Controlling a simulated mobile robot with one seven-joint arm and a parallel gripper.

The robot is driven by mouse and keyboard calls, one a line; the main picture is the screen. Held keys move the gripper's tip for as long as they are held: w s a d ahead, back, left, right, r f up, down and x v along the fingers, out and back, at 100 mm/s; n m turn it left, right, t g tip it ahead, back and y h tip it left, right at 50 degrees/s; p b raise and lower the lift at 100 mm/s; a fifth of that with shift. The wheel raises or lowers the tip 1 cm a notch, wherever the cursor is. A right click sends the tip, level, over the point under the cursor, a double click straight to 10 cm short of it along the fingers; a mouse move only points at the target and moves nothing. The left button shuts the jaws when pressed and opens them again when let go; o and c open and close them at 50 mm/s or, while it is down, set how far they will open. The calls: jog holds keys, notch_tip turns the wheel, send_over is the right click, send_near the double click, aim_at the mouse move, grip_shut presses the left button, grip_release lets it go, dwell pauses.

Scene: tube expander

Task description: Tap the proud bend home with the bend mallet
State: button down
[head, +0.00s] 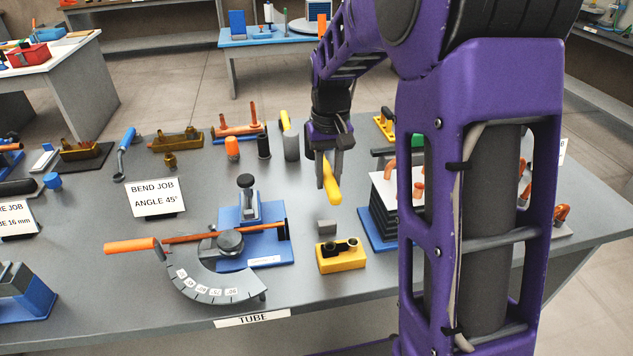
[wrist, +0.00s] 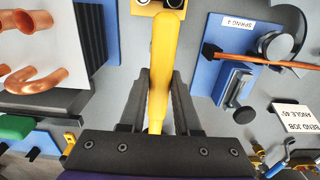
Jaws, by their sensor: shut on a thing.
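My gripper (head: 331,182) is shut on a yellow handle (wrist: 160,75) above the middle of the bench; this looks like the bend mallet's handle. I cannot tell where its head is. Copper bends (wrist: 38,88) rise from the pale top plate (wrist: 70,70) of a dark finned block, at the left of the wrist view. In the head view this block (head: 383,215) stands to the right of my gripper, partly hidden behind my arm. One bend (head: 418,190) shows there beside my arm. I cannot tell which bend is proud.
A yellow block (head: 341,258) with black-topped holes and a small grey piece (head: 327,227) sit below my gripper. A tube bender (head: 255,250) with a copper tube is to the left. A grey cylinder (head: 291,148) and other tools stand behind. A sign (head: 155,198) reads "BEND JOB ANGLE 45°".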

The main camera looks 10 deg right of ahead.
aim_at(337, 197)
jog(key=shift+s+r+p, duration=0.65)
jog(key=shift+s+r, duration=0.85)
jog(key=shift+s, duration=0.25)
jog(key=shift+s+r+p, duration=0.6)
jog(key=shift+s+r, duration=0.85)
jog(key=shift+s, duration=0.25)
jog(key=shift+s+r, duration=0.8)
jog(key=shift+s, duration=0.4)
